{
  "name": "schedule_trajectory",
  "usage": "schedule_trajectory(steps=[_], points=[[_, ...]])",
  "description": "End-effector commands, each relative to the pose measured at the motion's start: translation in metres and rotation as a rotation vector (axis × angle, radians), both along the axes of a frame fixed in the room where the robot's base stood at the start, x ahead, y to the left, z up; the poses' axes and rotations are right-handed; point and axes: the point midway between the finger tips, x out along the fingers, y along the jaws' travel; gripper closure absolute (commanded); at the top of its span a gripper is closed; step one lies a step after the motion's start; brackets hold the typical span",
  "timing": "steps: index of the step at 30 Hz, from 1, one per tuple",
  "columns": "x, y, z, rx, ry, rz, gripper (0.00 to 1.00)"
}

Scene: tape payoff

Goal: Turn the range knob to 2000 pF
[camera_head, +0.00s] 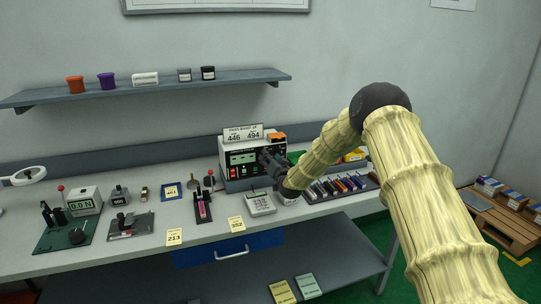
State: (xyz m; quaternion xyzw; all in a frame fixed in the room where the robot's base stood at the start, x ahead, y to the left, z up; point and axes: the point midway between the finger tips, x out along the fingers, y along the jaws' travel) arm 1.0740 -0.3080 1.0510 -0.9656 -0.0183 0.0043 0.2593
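The meter (230,147), a pale box with a dark front, stands at the back of the bench. Its front has a lit green display and red and white controls below it. My gripper (264,158) is dark and lies in front of the right half of the meter's front. The range knob cannot be made out; my gripper hides that part of the panel. I cannot tell whether my gripper touches the panel or whether its fingers are open or shut.
A pass band sign (243,133) reading 446 and 494 and an orange item (277,136) are on top of the meter. A keypad device (261,204) stands in front. A rack of coloured parts (340,187) is to the right. A shelf (150,88) hangs above.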

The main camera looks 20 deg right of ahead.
Motion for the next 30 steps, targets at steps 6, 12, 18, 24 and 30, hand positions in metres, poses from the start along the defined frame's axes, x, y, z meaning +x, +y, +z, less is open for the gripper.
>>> schedule_trajectory(steps=[6,12,18,24,30], points=[[0.016,-0.002,0.000,-0.001,0.001,-0.002,0.52],[0.019,-0.002,-0.001,0.000,0.002,-0.003,0.52],[0.019,-0.003,-0.001,0.000,0.001,-0.003,0.56],[0.018,-0.003,-0.001,0.000,0.001,-0.004,0.92],[0.018,-0.006,-0.001,-0.004,0.000,-0.004,0.98]])
